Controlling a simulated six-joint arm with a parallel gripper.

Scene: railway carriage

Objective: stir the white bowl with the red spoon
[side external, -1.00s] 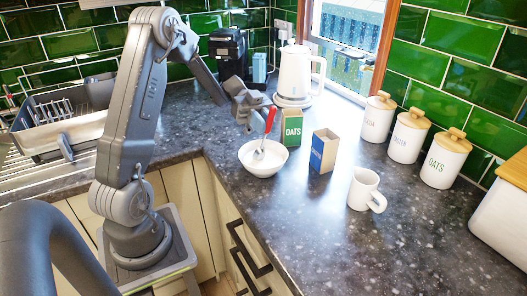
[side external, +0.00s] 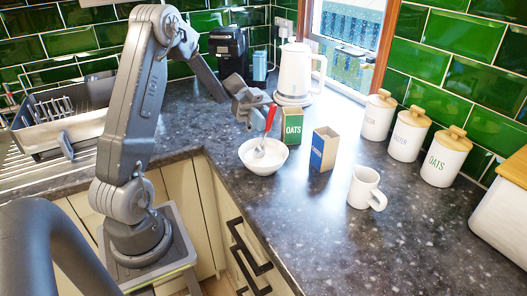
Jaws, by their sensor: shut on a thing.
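The white bowl (side external: 264,164) stands on the dark speckled worktop, left of the two small boxes. The red spoon (side external: 270,118) has a red handle and a pale metal end. It is tilted, with its lower end inside the bowl and its handle rising to my gripper (side external: 268,104). My gripper is above the bowl, shut on the upper part of the red handle. The spoon's tip is low in the bowl; I cannot tell whether it touches the bottom.
A green oats box (side external: 292,125) stands close behind the bowl's right side, and a blue box (side external: 323,150) to its right. A white mug (side external: 365,188), white kettle (side external: 296,72) and lidded canisters (side external: 408,135) stand further off. The worktop in front of the mug is clear.

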